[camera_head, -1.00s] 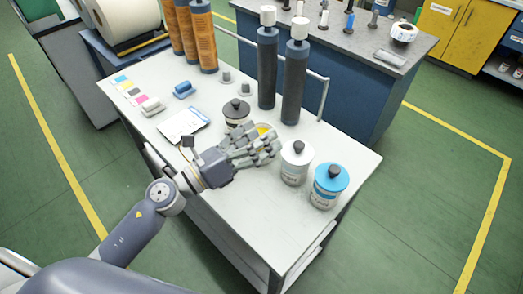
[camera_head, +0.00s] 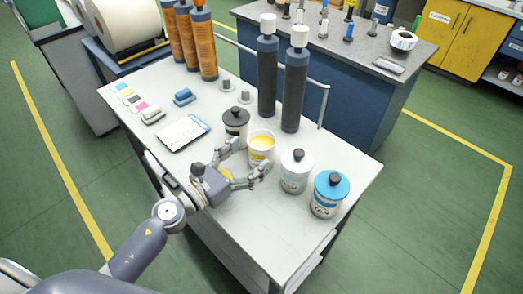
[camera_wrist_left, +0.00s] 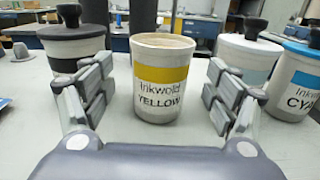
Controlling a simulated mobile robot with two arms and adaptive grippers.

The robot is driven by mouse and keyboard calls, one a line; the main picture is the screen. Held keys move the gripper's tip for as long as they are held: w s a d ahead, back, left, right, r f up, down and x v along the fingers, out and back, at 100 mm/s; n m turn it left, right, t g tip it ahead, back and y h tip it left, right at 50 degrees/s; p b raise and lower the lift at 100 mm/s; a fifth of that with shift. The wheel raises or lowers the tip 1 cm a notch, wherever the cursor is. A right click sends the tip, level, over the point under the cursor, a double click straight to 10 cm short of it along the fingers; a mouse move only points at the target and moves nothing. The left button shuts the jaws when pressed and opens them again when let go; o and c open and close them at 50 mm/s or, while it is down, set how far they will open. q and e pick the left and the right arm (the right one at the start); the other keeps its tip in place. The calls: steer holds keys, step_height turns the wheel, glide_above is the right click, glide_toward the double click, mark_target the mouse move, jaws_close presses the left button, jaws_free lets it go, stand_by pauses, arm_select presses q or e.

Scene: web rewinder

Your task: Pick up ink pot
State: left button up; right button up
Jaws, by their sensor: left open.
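The yellow ink pot (camera_head: 261,148) stands upright and without a lid on the white cart table, yellow ink showing inside. In the left wrist view the same pot (camera_wrist_left: 161,100) reads "Inkwold YELLOW" and stands between the spread fingers. My left gripper (camera_head: 254,162) is open just in front of the pot, its fingers apart on either side and not visibly touching it. It also shows in the left wrist view (camera_wrist_left: 160,100). Other ink pots stand close by: a black-lidded one (camera_head: 236,123), a white one (camera_head: 296,172) and a blue-lidded cyan one (camera_head: 329,195). My right gripper is out of view.
A label sheet (camera_head: 183,132), a blue block (camera_head: 184,97) and two dark rollers (camera_head: 293,90) are on the white table (camera_head: 220,235). Its front part is clear.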

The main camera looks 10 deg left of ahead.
mark_target(269, 140)
arm_select(q)
steer(key=shift+w+d+r+p, duration=0.25)
steer(key=shift+w+r+p, duration=0.05)
steer(key=shift+w, duration=0.05)
steer(key=p+x, duration=0.1)
steer(key=x, duration=0.2)
steer(key=shift+w+d+r, duration=0.1)
steer(key=shift+w+d, duration=0.3)
steer(key=shift+w, duration=0.15)
steer(key=c, duration=1.4)
steer(key=shift+c, duration=0.2)
step_height(269, 140, up, 18)
steer(key=p, duration=1.6)
